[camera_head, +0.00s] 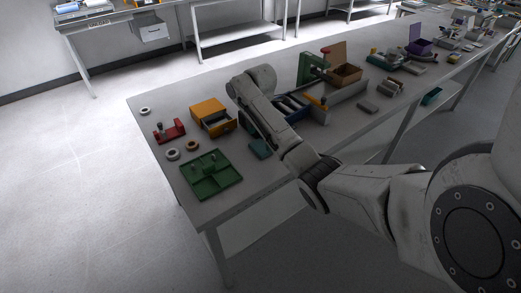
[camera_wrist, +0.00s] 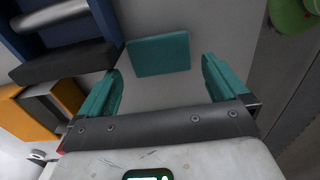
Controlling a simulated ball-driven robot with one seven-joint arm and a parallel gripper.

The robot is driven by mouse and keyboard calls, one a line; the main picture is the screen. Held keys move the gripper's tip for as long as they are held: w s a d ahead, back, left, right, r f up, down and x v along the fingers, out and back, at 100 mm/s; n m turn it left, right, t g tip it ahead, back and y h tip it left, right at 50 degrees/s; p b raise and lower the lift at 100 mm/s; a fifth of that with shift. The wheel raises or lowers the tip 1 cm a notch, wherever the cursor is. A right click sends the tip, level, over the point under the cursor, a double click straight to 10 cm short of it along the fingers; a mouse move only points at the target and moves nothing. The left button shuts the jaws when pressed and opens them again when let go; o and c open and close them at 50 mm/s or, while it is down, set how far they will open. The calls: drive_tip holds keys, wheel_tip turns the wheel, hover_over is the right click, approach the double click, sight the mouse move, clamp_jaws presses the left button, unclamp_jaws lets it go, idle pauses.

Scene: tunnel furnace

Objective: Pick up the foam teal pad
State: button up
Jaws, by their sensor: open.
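The teal pad (camera_wrist: 158,54) is a flat, roughly square piece lying on the grey table. In the wrist view it sits ahead of my gripper (camera_wrist: 160,82), centred between the two teal fingers and apart from both. My gripper is open and empty. In the head view the teal pad (camera_head: 260,149) shows beside my arm, between the green tray and the blue bin; part of it is hidden by my arm. My fingertips are hidden in that view.
A blue bin (camera_wrist: 58,36) with a dark edge stands close left of the pad. An orange drawer box (camera_head: 211,116) and a green tray (camera_head: 212,184) stand nearby. A red tool (camera_head: 170,132) and rings lie to the left. Bare table lies right of the pad in the wrist view.

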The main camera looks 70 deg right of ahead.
sight(260, 147)
drive_tip(key=shift+f, duration=2)
drive_tip(key=shift+c, duration=0.3)
drive_tip(key=c, duration=0.7)
